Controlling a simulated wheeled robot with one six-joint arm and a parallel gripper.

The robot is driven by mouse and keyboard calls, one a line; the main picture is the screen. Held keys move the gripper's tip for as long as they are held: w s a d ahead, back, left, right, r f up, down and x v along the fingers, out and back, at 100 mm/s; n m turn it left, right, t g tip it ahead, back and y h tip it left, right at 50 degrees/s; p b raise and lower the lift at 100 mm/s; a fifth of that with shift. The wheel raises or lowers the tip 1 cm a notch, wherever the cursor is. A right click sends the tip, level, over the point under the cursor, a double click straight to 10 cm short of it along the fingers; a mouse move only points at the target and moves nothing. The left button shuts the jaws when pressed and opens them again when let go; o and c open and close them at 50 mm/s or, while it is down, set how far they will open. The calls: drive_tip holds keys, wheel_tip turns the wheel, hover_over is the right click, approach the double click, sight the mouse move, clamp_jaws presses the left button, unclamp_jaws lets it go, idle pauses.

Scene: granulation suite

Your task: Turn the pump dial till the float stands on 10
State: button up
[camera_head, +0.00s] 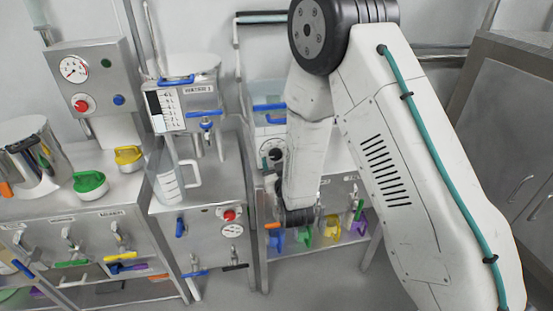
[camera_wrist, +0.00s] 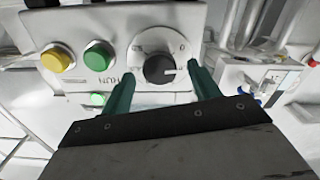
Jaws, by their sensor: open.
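The pump dial (camera_wrist: 160,69) is a round black knob with a pale pointer line, on a light round plate with a 0 at its upper right. My gripper (camera_wrist: 160,74) is open in the wrist view, its two teal fingers on either side of the knob's lower part. I cannot tell whether they touch it. In the head view a dark round knob (camera_head: 272,158) shows just left of my arm, which hides part of that panel. A tank (camera_head: 203,103) with an upright scale strip (camera_head: 155,108) stands left of it; I cannot make out a float.
A clear jug (camera_head: 170,180) stands on the bench. A steel pot (camera_head: 38,150) and a gauge panel (camera_head: 92,78) are at left, a grey cabinet (camera_head: 510,110) at right.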

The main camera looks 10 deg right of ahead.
drive_tip(key=shift+w, duration=0.75)
drive_tip(key=c, duration=1)
drive_tip(key=shift+o, duration=0.2)
drive_tip(key=shift+m, duration=3)
